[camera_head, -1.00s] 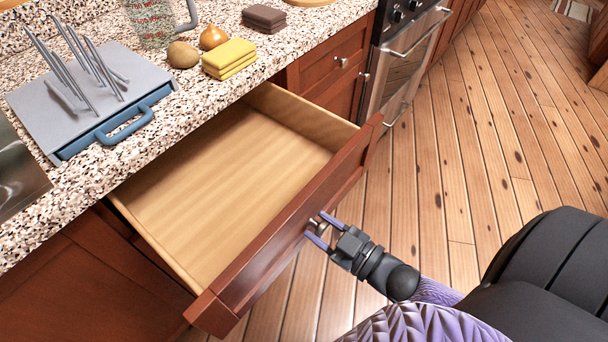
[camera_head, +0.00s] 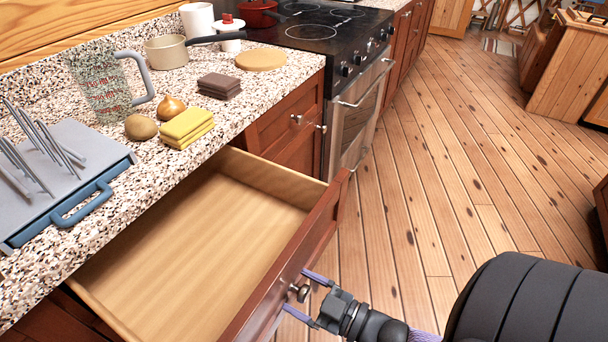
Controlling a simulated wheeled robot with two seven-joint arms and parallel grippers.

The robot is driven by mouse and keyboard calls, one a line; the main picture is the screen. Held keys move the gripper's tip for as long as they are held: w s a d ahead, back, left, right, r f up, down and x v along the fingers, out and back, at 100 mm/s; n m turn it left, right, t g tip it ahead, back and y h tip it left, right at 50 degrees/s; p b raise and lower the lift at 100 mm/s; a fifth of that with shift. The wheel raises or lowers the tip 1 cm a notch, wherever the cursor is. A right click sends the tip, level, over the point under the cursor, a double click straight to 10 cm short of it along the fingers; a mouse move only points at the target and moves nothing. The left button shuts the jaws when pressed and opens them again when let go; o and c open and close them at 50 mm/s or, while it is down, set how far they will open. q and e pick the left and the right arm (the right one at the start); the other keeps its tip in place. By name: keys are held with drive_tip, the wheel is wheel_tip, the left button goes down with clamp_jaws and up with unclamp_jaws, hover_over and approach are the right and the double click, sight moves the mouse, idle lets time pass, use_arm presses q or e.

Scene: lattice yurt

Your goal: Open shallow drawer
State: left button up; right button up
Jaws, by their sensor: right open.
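The shallow drawer (camera_head: 200,250) is pulled well out from under the counter and its wooden inside is empty. Its red-brown front (camera_head: 312,240) carries a round metal knob (camera_head: 299,292). My right gripper (camera_head: 304,294) is open at the knob, with one purple finger on either side of it and a visible gap. My left gripper is not in view.
The speckled counter (camera_head: 185,90) holds a dish rack (camera_head: 60,180), a measuring jug (camera_head: 105,85), a potato (camera_head: 140,127), an onion (camera_head: 171,107), yellow cloths (camera_head: 187,126) and brown cloths (camera_head: 219,86). The stove (camera_head: 355,110) stands beyond. The plank floor (camera_head: 430,180) to the right is clear.

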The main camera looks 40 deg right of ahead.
drive_tip(key=p+v, duration=0.1)
drive_tip(key=v, duration=0.9)
